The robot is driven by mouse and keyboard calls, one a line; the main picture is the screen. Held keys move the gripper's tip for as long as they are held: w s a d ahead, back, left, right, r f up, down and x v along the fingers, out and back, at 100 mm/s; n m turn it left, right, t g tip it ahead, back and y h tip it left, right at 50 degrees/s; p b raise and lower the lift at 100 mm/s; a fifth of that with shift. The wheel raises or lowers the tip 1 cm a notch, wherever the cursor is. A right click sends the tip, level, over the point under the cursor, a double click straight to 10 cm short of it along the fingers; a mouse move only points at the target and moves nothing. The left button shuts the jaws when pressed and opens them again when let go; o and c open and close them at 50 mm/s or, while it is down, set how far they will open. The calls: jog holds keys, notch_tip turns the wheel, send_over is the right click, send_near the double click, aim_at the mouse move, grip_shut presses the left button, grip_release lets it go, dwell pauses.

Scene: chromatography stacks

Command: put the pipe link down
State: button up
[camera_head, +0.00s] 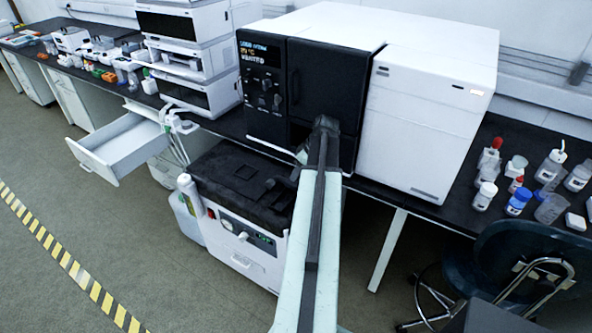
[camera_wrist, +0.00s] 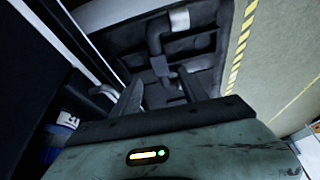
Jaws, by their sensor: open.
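My gripper (camera_wrist: 160,86) is open in the wrist view, its two dark fingers apart. Beyond the fingertips, a dark grey bent piece with a pale end (camera_wrist: 157,42), which looks like the pipe link, lies on the black recessed top of a white floor unit (camera_wrist: 204,62). A small grey block shows between the fingers, and I cannot tell whether it belongs to that piece. Neither finger visibly grips anything. In the head view my gripper (camera_head: 284,182) is low over the right part of the unit's black top (camera_head: 225,170), partly hidden by my arm.
The black bench (camera_head: 420,205) with a large black-and-white instrument (camera_head: 425,110) stands close behind my arm. An open drawer (camera_head: 120,145) juts out at left. Bottles (camera_head: 484,196) stand on the bench at right, above a dark chair (camera_head: 525,260). The floor at left is clear.

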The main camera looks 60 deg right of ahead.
jog(key=p+v, duration=0.4)
jog(key=v, duration=0.2)
jog(key=shift+r, duration=0.1)
jog(key=w+a+g+y, duration=0.1)
jog(key=w+a, duration=0.5)
jog(key=a, duration=0.3)
jog(key=w+a+f+g, duration=0.1)
jog(key=w+a, duration=0.6)
jog(key=a, duration=0.3)
jog(key=w+a+g+y, duration=0.1)
jog(key=w+a, duration=0.5)
jog(key=a, duration=0.3)
jog(key=w+a+g+h, duration=0.1)
jog(key=a, duration=2.9)
jog(key=shift+a+f+n+g+h, duration=0.3)
jog(key=shift+a+f+n, duration=0.05)
jog(key=shift+f+n, duration=0.05)
